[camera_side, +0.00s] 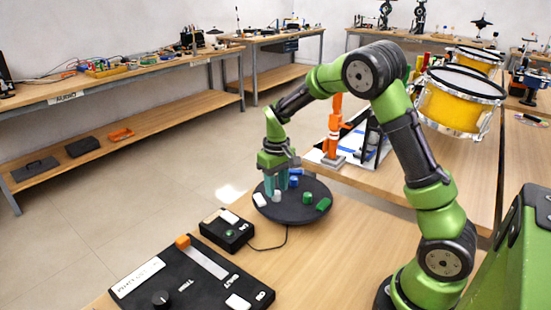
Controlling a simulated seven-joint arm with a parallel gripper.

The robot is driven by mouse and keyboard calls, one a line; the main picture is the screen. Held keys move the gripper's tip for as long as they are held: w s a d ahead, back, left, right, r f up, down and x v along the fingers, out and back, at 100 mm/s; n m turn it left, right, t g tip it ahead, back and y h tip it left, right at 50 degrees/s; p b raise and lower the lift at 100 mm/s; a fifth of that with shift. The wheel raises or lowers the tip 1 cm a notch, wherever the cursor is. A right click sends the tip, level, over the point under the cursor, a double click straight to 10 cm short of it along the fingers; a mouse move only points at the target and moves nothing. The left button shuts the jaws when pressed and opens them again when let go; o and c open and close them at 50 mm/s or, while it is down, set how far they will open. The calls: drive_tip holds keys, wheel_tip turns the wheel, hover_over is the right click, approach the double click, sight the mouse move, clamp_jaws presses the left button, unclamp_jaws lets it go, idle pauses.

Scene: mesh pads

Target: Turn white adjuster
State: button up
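A round black disc (292,210) lies on the wooden table and bears several small white, blue and green pieces. One white piece (260,199) is near its left edge, and another white piece (277,196) is just below my gripper's tips. I cannot tell which of them is the white adjuster. My gripper (276,186) points down over the left part of the disc, with teal fingers. The fingers are too small in view to show whether they are apart, or whether they touch the second white piece.
Blue pieces (294,182) and green pieces (323,205) stand on the disc to the right. A small black box (227,232) with a cable and a larger black panel (190,282) with an orange-tipped slider lie in front. An orange upright device (335,130) and yellow drums (455,105) stand behind.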

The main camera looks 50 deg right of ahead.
drive_tip(key=shift+f, duration=0.95)
drive_tip(key=shift+c, duration=0.2)
clamp_jaws()
drive_tip(key=shift+m, duration=0.3)
drive_tip(key=m, duration=0.5)
drive_tip(key=shift+r, duration=0.1)
drive_tip(key=m, duration=0.6)
